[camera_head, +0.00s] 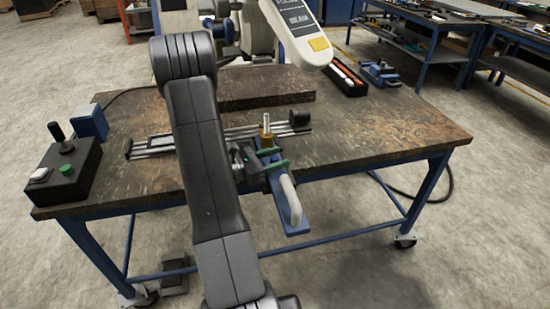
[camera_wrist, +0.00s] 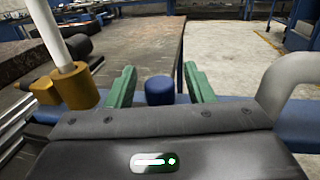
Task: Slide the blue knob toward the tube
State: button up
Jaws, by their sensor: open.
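The blue knob (camera_wrist: 159,90) is a short upright cylinder in the wrist view. My gripper (camera_wrist: 159,74) is open, with one green finger on each side of the knob and a visible gap on both sides. A pale tube (camera_wrist: 43,27) stands upright in a brass holder (camera_wrist: 74,88), to the left of the knob. In the head view my gripper (camera_head: 277,158) is at the bench's front edge, beside the brass holder (camera_head: 266,134). I cannot clearly make out the knob there.
A curved grey handle (camera_wrist: 290,75) is close to the right of my gripper; it also shows in the head view (camera_head: 290,198). Metal rails (camera_head: 155,150) lie behind on the workbench (camera_head: 390,135).

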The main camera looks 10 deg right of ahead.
grip_shut()
jog(key=shift+w+a, duration=0.1)
jog(key=shift+w, duration=1.6)
grip_release()
jog(key=shift+a, duration=0.15)
jog(key=b+v, duration=0.1)
jog(key=v, duration=1.2)
jog(key=shift+s+a, duration=0.15)
jog(key=shift+a, duration=0.1)
jog(key=shift+d, duration=0.1)
